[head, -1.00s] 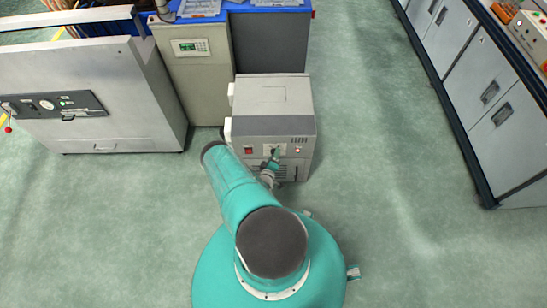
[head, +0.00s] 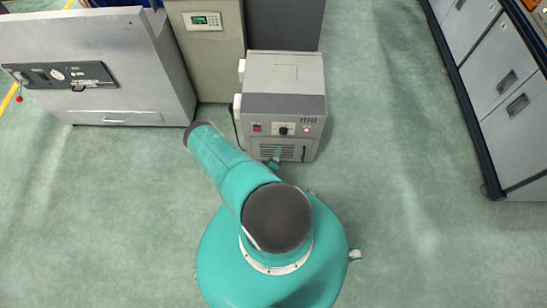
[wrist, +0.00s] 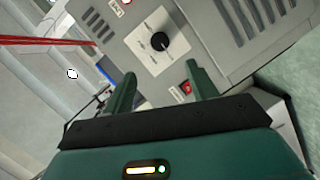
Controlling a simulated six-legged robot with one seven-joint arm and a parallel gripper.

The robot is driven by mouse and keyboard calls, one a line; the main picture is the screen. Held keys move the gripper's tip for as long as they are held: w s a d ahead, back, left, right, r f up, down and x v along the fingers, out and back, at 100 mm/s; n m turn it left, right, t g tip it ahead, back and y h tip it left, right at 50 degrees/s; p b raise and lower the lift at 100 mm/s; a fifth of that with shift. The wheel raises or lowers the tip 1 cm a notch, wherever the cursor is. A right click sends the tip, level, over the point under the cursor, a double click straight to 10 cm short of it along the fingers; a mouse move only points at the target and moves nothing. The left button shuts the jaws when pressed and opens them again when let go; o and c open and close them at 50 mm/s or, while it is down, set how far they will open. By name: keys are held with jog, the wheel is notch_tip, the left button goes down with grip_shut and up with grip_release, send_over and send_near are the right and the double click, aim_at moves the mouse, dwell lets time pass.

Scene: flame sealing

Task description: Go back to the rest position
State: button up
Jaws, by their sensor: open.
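My gripper (wrist: 160,88) is open and empty in the wrist view, its two green fingers apart. Beyond the fingers is the front of a grey box-shaped machine with a black dial (wrist: 160,41) on a white plate. A red switch (wrist: 187,88) shows near the right fingertip. In the head view the grey machine (head: 284,75) stands on the floor in front of me, its dial (head: 283,131) uncovered. My teal arm reaches toward it, and the arm hides most of the gripper low at the machine's front.
A large grey cabinet (head: 95,60) stands at the left and a beige cabinet (head: 208,60) behind the machine. A row of grey cupboards (head: 500,90) runs along the right. The green floor (head: 400,180) between the machine and the cupboards is clear.

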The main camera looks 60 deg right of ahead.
jog(key=shift+s+a+r, duration=0.15)
jog(key=shift+a+r, duration=0.05)
jog(key=shift+a, duration=0.5)
